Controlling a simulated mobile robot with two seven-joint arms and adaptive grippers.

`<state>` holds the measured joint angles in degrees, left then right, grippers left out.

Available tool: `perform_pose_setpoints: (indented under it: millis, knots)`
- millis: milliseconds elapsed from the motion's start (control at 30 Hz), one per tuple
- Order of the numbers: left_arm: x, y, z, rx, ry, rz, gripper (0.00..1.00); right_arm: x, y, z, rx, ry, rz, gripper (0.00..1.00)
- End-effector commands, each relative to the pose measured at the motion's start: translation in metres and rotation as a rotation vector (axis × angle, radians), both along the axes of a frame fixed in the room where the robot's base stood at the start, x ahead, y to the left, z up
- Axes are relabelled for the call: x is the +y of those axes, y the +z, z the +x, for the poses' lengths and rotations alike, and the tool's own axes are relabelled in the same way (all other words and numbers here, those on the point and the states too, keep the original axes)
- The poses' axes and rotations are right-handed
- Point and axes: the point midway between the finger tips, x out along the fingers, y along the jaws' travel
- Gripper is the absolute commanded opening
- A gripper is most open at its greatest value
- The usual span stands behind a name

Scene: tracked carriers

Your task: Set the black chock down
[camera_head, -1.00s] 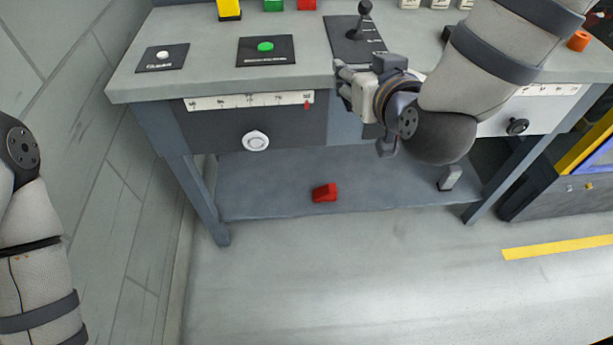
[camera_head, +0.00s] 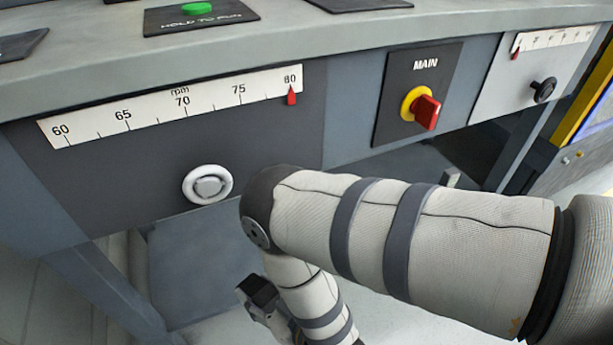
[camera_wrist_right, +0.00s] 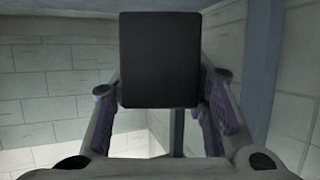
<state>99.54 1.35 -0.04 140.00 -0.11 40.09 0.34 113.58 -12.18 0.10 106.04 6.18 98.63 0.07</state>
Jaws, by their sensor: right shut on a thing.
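The black chock (camera_head: 262,289) is held by my right gripper (camera_head: 256,301), low in front of the bench and beneath its drawer panels. In the right wrist view the black chock (camera_wrist_right: 160,60) shows as a dark flat face between the two fingers of my right gripper (camera_wrist_right: 160,100), which is shut on it. Nothing visible supports the chock from below. My left gripper is not in view.
The bench's lower shelf (camera_head: 195,265) lies behind and below, partly hidden by my right arm. The front panel carries a white knob (camera_head: 208,185), an rpm scale (camera_head: 180,105) and a red MAIN switch (camera_head: 424,110). A bench leg (camera_head: 105,285) stands at the left.

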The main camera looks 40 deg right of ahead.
Motion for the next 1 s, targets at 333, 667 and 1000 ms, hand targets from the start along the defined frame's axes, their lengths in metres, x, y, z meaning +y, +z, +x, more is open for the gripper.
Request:
perform_pose_setpoints:
  millis: [333,667,1000]
  knots:
    - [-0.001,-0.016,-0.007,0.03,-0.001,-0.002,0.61,-0.004,-0.024,0.038,-0.003,0.003,-0.002,0.02]
    - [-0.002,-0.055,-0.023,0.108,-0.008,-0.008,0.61,-0.013,-0.087,0.119,0.004,0.003,-0.002,0.02]
    - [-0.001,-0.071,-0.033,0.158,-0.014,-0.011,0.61,-0.015,-0.129,0.138,0.004,0.003,-0.002,0.02]
